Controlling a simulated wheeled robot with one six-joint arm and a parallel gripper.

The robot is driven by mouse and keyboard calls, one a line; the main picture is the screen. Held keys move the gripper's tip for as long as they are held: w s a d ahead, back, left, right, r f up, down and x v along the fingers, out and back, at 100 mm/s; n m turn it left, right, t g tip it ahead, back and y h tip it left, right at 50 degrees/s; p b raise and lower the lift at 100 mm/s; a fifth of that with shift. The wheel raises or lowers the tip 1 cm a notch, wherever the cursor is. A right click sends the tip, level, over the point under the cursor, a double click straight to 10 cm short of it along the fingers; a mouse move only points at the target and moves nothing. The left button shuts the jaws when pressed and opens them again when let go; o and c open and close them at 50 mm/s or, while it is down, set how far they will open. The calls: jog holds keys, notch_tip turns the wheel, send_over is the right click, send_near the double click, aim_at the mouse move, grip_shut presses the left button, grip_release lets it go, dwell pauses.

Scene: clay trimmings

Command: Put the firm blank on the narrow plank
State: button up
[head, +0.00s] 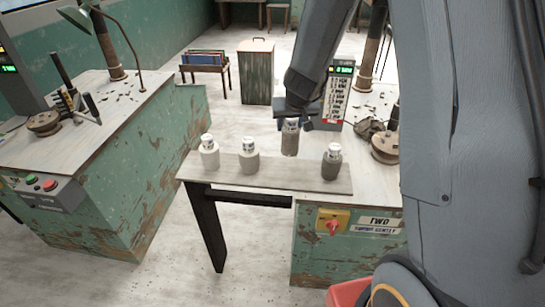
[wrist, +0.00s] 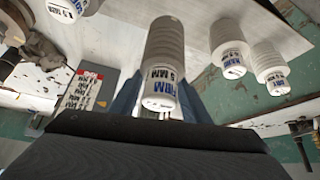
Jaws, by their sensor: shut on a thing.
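My gripper (head: 291,122) is shut on a grey-brown ribbed blank (head: 290,143) with a white labelled cap. In the wrist view my gripper (wrist: 160,98) has a finger on each side of this blank (wrist: 172,45), whose cap reads FIRM 5 MM. The blank is upright; its foot is by the back edge of the plank (head: 265,182), and I cannot tell if it touches.
The plank runs left from the right-hand green bench (head: 350,255) and has a dark leg (head: 207,230). A left bench (head: 90,140) carries a lamp and tools. A wheel (head: 385,147) and a labelled display panel (head: 337,95) stand behind the plank's right end.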

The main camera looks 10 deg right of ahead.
aim_at(290, 147)
notch_tip(290, 147, down, 4)
jog(key=b, duration=0.4)
jog(key=shift+w+d+f, duration=0.1)
jog(key=shift+d+f, duration=0.05)
jog(key=shift+f+b, duration=2.2)
jog(key=shift+f, duration=0.45)
grip_shut()
jog(key=o, duration=1.5)
grip_release()
